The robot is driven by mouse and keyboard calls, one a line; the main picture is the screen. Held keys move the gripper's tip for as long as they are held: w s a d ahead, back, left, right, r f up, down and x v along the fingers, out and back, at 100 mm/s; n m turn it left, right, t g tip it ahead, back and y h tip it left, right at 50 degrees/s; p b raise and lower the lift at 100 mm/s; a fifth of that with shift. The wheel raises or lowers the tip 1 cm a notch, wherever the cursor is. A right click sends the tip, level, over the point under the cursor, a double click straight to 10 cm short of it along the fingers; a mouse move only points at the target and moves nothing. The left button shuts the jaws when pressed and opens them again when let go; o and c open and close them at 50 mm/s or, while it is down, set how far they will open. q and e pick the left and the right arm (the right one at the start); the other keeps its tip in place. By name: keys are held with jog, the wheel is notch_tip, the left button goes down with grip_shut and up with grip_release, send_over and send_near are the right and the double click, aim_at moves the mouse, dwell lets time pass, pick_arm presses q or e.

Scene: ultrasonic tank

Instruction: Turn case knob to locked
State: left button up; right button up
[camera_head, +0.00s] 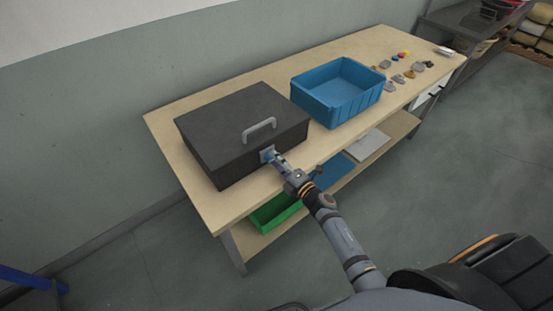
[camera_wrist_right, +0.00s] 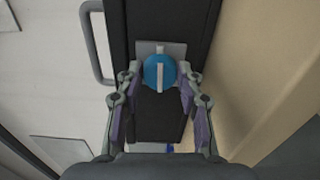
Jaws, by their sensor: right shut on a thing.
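The dark grey case (camera_head: 228,128) sits on the wooden workbench with its lid closed and a grey handle (camera_head: 259,130) on it. A light plate on the case front carries the knob; in the right wrist view it is a round blue knob (camera_wrist_right: 159,71) with a pale bar across it, the bar lying along the picture's vertical. My right gripper (camera_head: 271,157) is at the knob, and in the right wrist view its fingers (camera_wrist_right: 158,90) are on both sides of it, shut on it. In the head view the gripper hides most of the knob. My left gripper is not in view.
A blue bin (camera_head: 337,91) stands right of the case on the workbench (camera_head: 395,47). Several small parts (camera_head: 397,79) lie beyond it. A green tray (camera_head: 276,212) is on the lower shelf. The bench top left of the case is clear.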

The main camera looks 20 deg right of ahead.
jog(key=shift+m, duration=0.3)
dwell(0.4)
jog(key=o, duration=1.2)
jog(key=shift+c, duration=0.2)
jog(key=v, duration=1.2)
